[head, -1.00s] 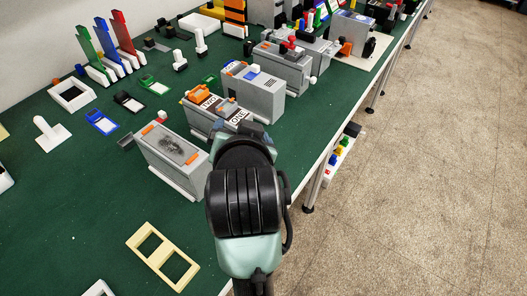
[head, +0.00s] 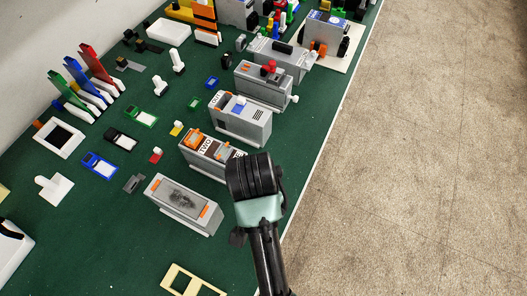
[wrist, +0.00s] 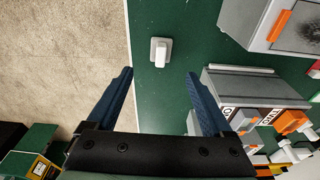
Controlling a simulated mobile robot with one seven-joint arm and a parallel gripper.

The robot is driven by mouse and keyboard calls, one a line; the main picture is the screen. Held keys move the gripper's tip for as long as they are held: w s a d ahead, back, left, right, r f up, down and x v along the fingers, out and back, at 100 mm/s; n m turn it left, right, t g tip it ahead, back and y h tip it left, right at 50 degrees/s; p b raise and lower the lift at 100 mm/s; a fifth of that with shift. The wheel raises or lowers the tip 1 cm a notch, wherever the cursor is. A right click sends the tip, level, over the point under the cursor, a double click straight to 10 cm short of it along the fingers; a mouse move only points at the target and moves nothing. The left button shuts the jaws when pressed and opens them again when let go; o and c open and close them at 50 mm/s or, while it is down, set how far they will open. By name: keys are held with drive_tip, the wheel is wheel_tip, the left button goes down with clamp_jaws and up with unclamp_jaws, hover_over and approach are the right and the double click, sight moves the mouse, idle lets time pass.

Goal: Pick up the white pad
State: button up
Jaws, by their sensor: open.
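In the wrist view a small white block on a light grey square base (wrist: 161,51) lies on the green table near its edge. It fits a white pad, but I cannot be sure that it is the one named. My gripper (wrist: 160,73) is open and empty, its two blue fingers spread either side of the view, with the white piece beyond their tips and between their lines. In the head view my arm covers that spot, and the fingers do not show clearly. A larger flat white block (head: 169,30) lies at the back of the table.
Grey boxes with orange parts (head: 183,205) and a box marked with black-and-white labels (head: 207,150) stand beside my arm. A cream frame (head: 190,282) lies at the front. The beige floor (head: 430,170) is clear to the right.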

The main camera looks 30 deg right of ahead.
drive_tip(key=f, duration=0.4)
drive_tip(key=shift+w+d+f, duration=0.25)
drive_tip(key=shift+w+d+f+p, duration=0.1)
drive_tip(key=shift+d+f+p, duration=0.1)
drive_tip(key=shift+f, duration=1.05)
drive_tip(key=shift+w+d+f+p, duration=0.1)
drive_tip(key=shift+f+p, duration=0.05)
drive_tip(key=shift+f, duration=1.1)
clamp_jaws()
